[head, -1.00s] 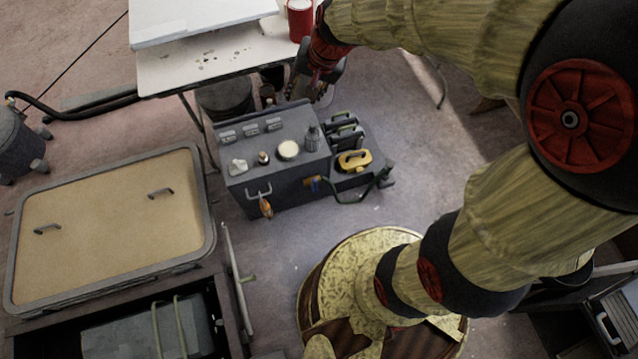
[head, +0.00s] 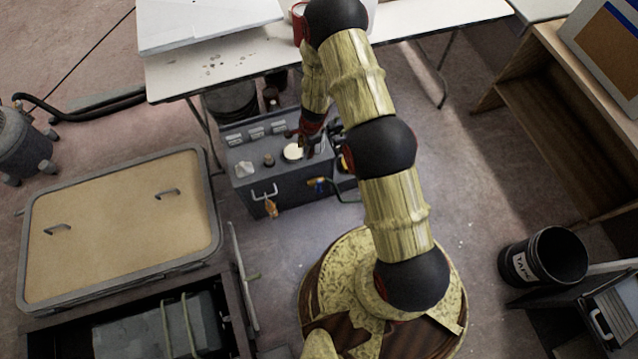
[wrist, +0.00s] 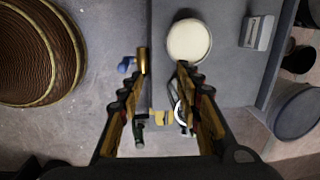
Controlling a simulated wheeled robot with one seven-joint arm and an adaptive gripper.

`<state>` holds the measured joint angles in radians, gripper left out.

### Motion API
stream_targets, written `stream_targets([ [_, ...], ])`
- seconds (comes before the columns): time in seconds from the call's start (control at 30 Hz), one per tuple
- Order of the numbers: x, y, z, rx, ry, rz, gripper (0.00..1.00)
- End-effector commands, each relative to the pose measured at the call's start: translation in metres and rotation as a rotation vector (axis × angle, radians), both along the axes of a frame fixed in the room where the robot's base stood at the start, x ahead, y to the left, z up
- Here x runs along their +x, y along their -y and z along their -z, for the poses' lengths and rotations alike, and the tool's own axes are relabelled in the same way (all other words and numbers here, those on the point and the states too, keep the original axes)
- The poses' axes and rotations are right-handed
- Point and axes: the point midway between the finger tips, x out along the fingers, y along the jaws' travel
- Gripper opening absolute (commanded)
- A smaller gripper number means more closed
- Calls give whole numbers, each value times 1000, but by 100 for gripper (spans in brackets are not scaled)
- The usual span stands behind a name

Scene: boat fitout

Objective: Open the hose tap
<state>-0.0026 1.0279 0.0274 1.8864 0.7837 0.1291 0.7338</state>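The hose tap is a small brass body (wrist: 143,60) with a blue handle (wrist: 126,65) on the side of the grey box (head: 240,187). In the head view its blue handle (head: 319,184) shows low on the box's near side. My gripper (wrist: 161,73) is open and empty, its two fingers well apart. In the wrist view the left fingertip lies just below the tap and the right one near the cream round lid (wrist: 189,40). Contact with the tap cannot be told. In the head view my gripper (head: 304,141) is over the box top, partly hidden by my arm.
A dark hose (head: 346,194) loops by the box's right end. The white table (head: 240,70) stands behind. A black bin (head: 545,258) is at right; the floor between is clear.

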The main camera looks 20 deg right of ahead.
Motion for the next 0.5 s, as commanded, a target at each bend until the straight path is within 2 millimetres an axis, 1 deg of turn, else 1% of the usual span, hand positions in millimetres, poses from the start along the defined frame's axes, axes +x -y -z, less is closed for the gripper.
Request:
stream_targets([
  [0.03, -13, 4, 27, -10, -29, 43, 34],
  [0.1, -26, 9, 57, -25, -54, 102, 34],
  [0.2, -44, 15, 91, -45, -83, 171, 34],
  [0.33, -62, 21, 120, -65, -107, 231, 34],
  [0.5, -72, 24, 138, -77, -118, 261, 34],
])
